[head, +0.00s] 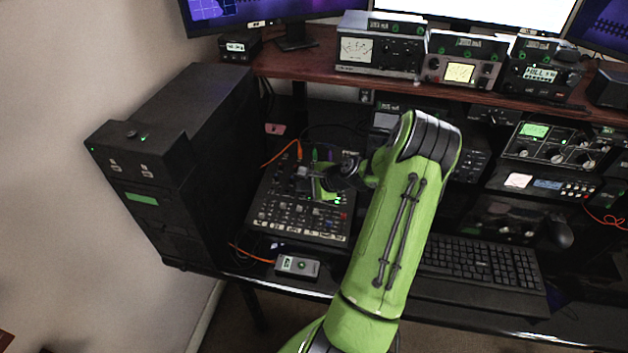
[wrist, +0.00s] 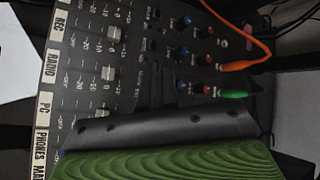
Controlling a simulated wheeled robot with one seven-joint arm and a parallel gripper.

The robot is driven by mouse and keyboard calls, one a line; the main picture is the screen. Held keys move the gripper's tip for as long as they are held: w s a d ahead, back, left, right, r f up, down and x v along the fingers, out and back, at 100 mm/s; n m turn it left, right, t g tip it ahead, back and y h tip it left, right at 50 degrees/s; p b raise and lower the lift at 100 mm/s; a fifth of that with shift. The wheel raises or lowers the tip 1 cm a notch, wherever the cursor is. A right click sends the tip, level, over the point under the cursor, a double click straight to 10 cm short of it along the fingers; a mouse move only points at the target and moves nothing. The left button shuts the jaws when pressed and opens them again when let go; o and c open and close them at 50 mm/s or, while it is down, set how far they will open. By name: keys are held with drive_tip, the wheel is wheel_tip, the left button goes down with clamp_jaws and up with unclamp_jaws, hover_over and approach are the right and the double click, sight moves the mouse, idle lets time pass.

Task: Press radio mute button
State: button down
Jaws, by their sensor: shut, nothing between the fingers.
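The mixer (head: 285,222) lies on the desk, a dark panel with knobs and faders. In the wrist view its white strip labels read REC, RADIO (wrist: 52,65), PC and PHONES, with grey fader caps beside them. Small buttons and tiny text sit between the faders and the coloured knobs; I cannot tell which one is the radio mute button. My gripper (head: 322,187) is over the upper right part of the mixer, shut and empty. In the wrist view a dark piece and a ribbed green piece cover the lower part of the panel. Contact with the panel cannot be told.
A black computer tower (head: 165,170) stands left of the mixer. An orange cable (wrist: 252,52) and a green plug (wrist: 234,94) are at the mixer's knob end. A small grey box (head: 297,266) lies in front, and a keyboard (head: 480,262) lies to the right.

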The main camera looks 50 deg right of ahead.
sight(305, 201)
drive_tip(key=shift+f, duration=0.1)
idle(0.5)
drive_tip(key=shift+f, duration=0.35)
drive_tip(key=shift+d+f+b, duration=0.1)
drive_tip(key=shift+f+b, duration=0.25)
drive_tip(key=shift+f, duration=0.05)
idle(0.4)
drive_tip(key=shift+r+p, duration=0.8)
drive_tip(key=shift+r, duration=0.1)
drive_tip(key=r+p, duration=0.1)
drive_tip(key=r, duration=0.1)
drive_tip(key=r+p, duration=0.4)
drive_tip(key=shift+s+a, duration=0.15)
drive_tip(key=shift+a, duration=0.2)
drive_tip(key=shift+f, duration=0.1)
